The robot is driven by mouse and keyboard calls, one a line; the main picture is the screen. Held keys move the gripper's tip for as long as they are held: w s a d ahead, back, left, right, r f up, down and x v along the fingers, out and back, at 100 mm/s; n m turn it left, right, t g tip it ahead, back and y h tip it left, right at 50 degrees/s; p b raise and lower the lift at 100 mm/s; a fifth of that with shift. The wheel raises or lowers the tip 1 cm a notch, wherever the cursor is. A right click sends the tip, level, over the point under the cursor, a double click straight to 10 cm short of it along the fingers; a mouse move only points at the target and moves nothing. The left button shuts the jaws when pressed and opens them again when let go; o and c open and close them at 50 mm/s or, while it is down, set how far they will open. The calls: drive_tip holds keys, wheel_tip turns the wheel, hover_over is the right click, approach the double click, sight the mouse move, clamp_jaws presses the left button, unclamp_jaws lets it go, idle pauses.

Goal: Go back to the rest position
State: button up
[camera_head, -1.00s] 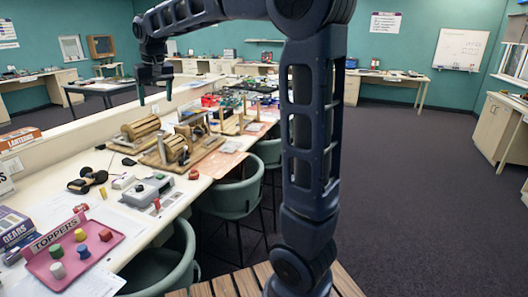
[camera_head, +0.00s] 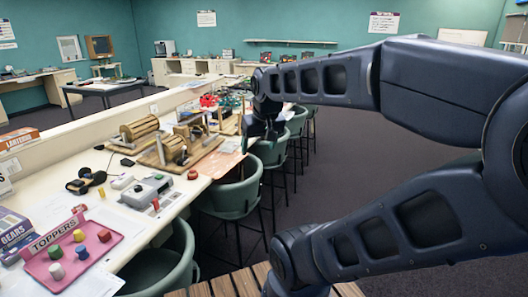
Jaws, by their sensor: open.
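My gripper (camera_head: 258,137) hangs pointing down at the end of my dark arm, near the middle of the head view. It shows small and dark, in front of the bench's right edge and the chairs, and nothing is seen in it. My arm (camera_head: 330,80) is folded to the right, with its upper link running across the right half of the picture and its lower link (camera_head: 400,230) rising from the bottom centre.
The long white bench (camera_head: 120,215) on the left carries a pink toppers tray (camera_head: 50,270), a grey device (camera_head: 147,190) and wooden drum models (camera_head: 172,150). Green chairs (camera_head: 232,195) line its right side. Part of the open floor shows beyond them.

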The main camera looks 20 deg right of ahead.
drive_tip(key=shift+s+d+f, duration=0.25)
drive_tip(key=shift+s+f, duration=0.15)
drive_tip(key=shift+s, duration=0.05)
drive_tip(key=shift+s+d+f, duration=0.2)
drive_tip(key=shift+s+f, duration=0.2)
drive_tip(key=shift+s, duration=0.05)
